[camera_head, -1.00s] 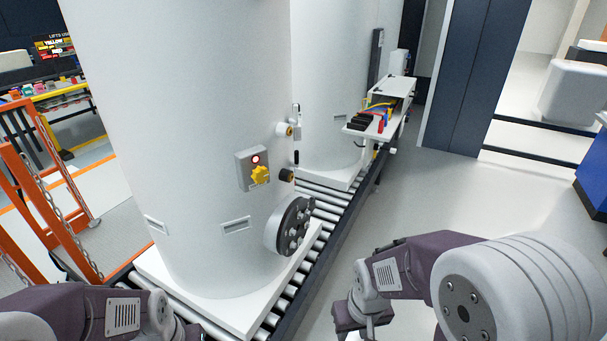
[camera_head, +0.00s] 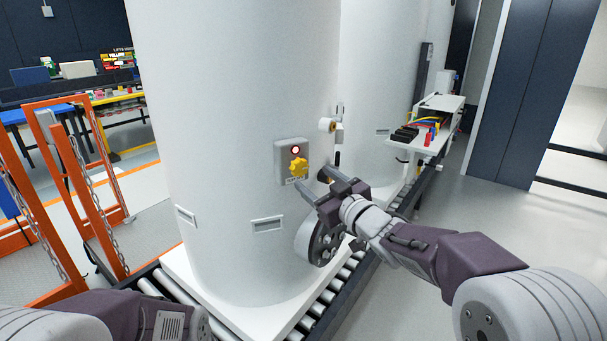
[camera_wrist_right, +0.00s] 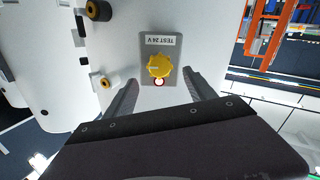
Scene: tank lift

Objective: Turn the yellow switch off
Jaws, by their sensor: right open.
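The yellow switch (camera_head: 298,167) is a lobed knob on a grey box (camera_head: 283,160) on the white tank (camera_head: 225,120). A red light (camera_head: 295,150) with a pale rim sits above the knob. My right gripper (camera_head: 314,186) is open and empty, with its fingertips just below and right of the box. In the right wrist view the yellow switch (camera_wrist_right: 159,66) lies ahead between the two open fingers (camera_wrist_right: 160,88), and the label on the box reads "TEST 24 V". I cannot see any contact. My left arm shows at the bottom left, but its gripper is out of view.
A bolted round flange (camera_head: 318,238) and small fittings (camera_head: 330,125) stick out from the tank close to my right gripper. The tank stands on a roller conveyor (camera_head: 335,290). Orange frames with chains (camera_head: 70,190) stand at left. Open floor lies at right.

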